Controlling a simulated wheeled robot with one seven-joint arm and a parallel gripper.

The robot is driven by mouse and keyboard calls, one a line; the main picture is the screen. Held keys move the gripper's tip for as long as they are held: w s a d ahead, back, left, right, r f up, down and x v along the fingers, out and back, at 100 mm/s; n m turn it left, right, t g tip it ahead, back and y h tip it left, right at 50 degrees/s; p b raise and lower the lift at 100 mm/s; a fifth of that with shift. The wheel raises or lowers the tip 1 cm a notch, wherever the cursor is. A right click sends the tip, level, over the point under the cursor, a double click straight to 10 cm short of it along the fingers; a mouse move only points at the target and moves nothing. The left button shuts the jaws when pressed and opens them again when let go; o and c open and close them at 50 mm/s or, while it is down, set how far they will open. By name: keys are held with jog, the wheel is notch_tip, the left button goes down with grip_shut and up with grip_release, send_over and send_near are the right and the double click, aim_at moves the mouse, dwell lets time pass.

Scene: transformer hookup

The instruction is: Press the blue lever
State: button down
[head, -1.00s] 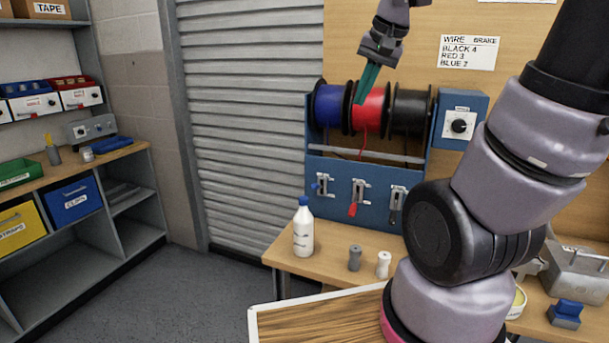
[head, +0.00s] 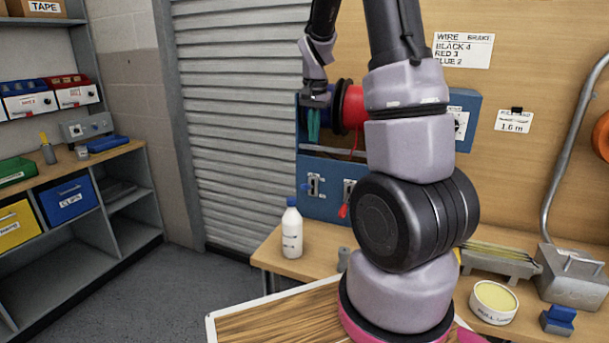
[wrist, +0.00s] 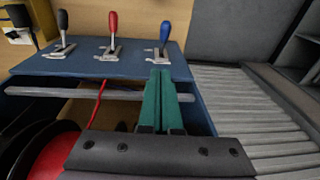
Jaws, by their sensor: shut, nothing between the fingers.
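The blue lever (head: 306,187) is on the left of the blue panel's front in the head view. In the wrist view the blue lever (wrist: 165,31) stands in its metal bracket at the top, just beyond my fingertips. My gripper (head: 313,138) has green fingers and is above the blue lever in the head view. In the wrist view my gripper (wrist: 161,73) is shut and empty, fingers pointing toward the blue lever with a gap between. The red lever (wrist: 113,21) and black lever (wrist: 62,19) stand to its left there.
A red wire spool (head: 352,106) is close to the right of my gripper. A metal rod (wrist: 75,92) crosses the panel's opening near my fingers. A white bottle (head: 292,230) stands on the bench below. The grey shutter (head: 230,120) is to the left.

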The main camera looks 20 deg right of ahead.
send_over(309, 187)
jog(key=w+d, duration=0.1)
jog(key=d, duration=0.1)
notch_tip(309, 187, down, 9)
jog(key=f, duration=0.1)
jog(key=a+f, duration=0.1)
jog(key=f, duration=0.2)
jog(key=shift+s+a, duration=0.1)
jog(key=shift+a, duration=0.25)
jog(key=shift+a+f, duration=0.15)
jog(key=shift+f, duration=0.1)
